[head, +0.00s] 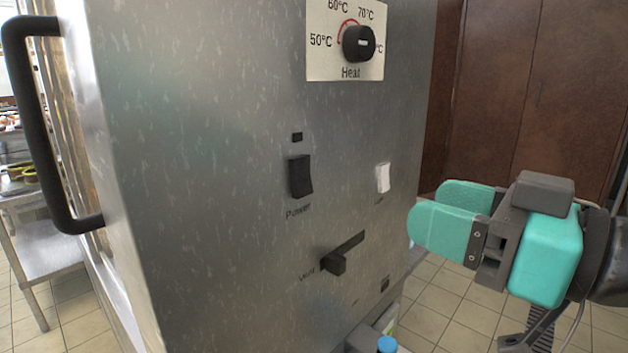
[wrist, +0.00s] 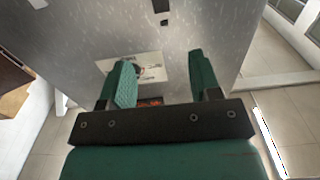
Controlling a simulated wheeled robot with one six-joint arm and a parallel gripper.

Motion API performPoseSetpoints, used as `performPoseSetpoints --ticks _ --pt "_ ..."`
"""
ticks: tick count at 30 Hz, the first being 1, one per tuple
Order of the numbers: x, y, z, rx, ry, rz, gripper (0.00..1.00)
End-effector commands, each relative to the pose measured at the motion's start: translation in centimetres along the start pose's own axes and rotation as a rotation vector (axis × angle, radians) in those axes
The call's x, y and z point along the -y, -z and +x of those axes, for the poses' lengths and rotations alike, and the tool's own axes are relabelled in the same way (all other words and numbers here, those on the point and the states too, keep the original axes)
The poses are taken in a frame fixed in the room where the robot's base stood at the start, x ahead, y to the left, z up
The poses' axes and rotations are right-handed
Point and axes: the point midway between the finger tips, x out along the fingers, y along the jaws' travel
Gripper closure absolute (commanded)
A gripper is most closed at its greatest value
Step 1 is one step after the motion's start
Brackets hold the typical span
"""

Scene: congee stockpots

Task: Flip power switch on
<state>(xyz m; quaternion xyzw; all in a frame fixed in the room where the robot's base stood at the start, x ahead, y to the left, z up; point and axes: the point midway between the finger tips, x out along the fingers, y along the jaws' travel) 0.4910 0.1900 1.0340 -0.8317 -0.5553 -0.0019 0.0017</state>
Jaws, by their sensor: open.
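The power switch (head: 300,176) is a black rocker on the steel cabinet panel (head: 220,120) in the head view, above the label "Power". A small dark indicator (head: 297,137) sits just above it and looks unlit. My gripper (head: 445,216) has teal fingers, stands to the right of the switch and is apart from it. The gripper is open and empty. In the wrist view the open fingers (wrist: 160,85) have the panel and its pale dial plate (wrist: 135,70) beyond them. Which dark part at the top of that view is the power switch, I cannot tell.
A heat dial (head: 359,43) is at the panel's top, a white switch (head: 382,177) right of the power switch, and a black vent slider (head: 335,262) below. A black handle (head: 40,125) juts out at left. A blue-capped item (head: 387,345) stands at the bottom.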

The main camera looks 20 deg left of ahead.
Motion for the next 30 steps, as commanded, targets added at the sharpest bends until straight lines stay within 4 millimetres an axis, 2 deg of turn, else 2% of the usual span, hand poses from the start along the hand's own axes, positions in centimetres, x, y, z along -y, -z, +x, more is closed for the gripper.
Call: performPoseSetpoints --ticks 2,18,24,30 --pt "0.1 0.6 1.1 0.005 0.006 0.005 0.43" --pt "0.2 0.3 12.9 0.006 0.004 -0.002 0.43" --pt "0.2 0.1 15.5 0.006 0.003 -0.001 0.43" --pt "0.1 -0.1 16.2 0.005 0.001 -0.001 0.43"
